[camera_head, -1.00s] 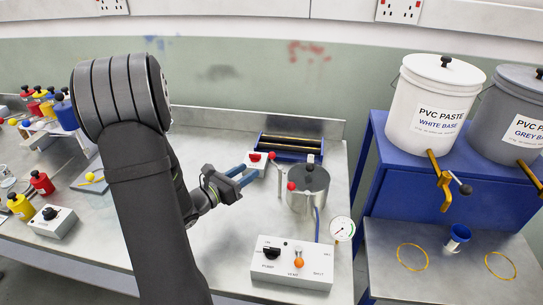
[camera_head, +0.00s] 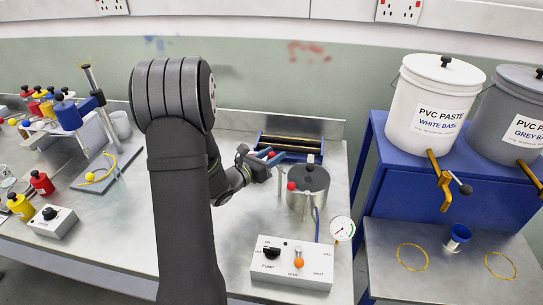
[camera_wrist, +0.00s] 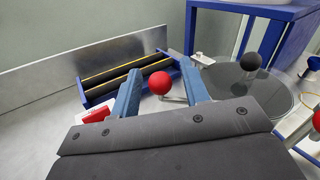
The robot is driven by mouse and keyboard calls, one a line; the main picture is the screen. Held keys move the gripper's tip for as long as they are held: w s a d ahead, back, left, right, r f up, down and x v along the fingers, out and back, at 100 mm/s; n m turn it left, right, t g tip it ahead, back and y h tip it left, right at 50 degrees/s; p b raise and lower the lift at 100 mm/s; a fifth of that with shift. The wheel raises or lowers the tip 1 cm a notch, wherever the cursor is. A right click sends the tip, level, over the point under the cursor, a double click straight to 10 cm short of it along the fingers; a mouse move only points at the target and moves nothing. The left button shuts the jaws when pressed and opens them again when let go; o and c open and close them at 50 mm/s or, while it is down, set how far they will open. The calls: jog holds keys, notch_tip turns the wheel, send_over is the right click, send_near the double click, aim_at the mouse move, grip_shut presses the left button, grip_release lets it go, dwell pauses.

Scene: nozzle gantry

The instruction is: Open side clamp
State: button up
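The steel pot (camera_head: 312,192) stands on the bench with a lid and black knob. A clamp lever with a red ball (camera_wrist: 160,83) is at the pot's left-rear side; in the head view my gripper mostly covers it. My gripper (camera_head: 271,157) is open beside the pot. In the wrist view its two blue fingers (camera_wrist: 162,88) stand on either side of the red ball, with gaps showing. A second red ball (camera_head: 291,186) is at the pot's front left, partly visible at the wrist view's right edge (camera_wrist: 317,121).
A blue-framed roller unit (camera_head: 290,144) lies behind the pot. A control box (camera_head: 292,262) and gauge (camera_head: 342,229) stand in front. A red-topped box (camera_wrist: 95,114) is left of the fingers. The blue stand (camera_head: 385,170) with paste buckets is to the right.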

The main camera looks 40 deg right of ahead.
grip_shut()
jog(key=shift+d+m+g, duration=0.15)
jog(key=shift+m+g, duration=0.25)
jog(key=shift+g, duration=0.2)
jog(key=m+g, duration=0.1)
jog(key=g, duration=0.1)
jog(key=shift+d+m+g, duration=0.35)
jog(key=shift+m+g, duration=0.05)
jog(key=shift+s+d+m+g+y, duration=0.2)
jog(key=shift+d+m+g+y, duration=0.2)
jog(key=shift+m+g, duration=0.9)
jog(key=shift+s+d+m+g+y, duration=0.3)
jog(key=shift+m+g, duration=0.55)
jog(key=shift+g, duration=1)
jog(key=shift+s+d+m+g+y, duration=0.1)
jog(key=shift+d+m+g+y, duration=0.4)
jog(key=shift+m+g, duration=0.8)
jog(key=shift+a+g, duration=0.1)
jog(key=shift+g, duration=0.35)
jog(key=shift+o, duration=0.2)
grip_release()
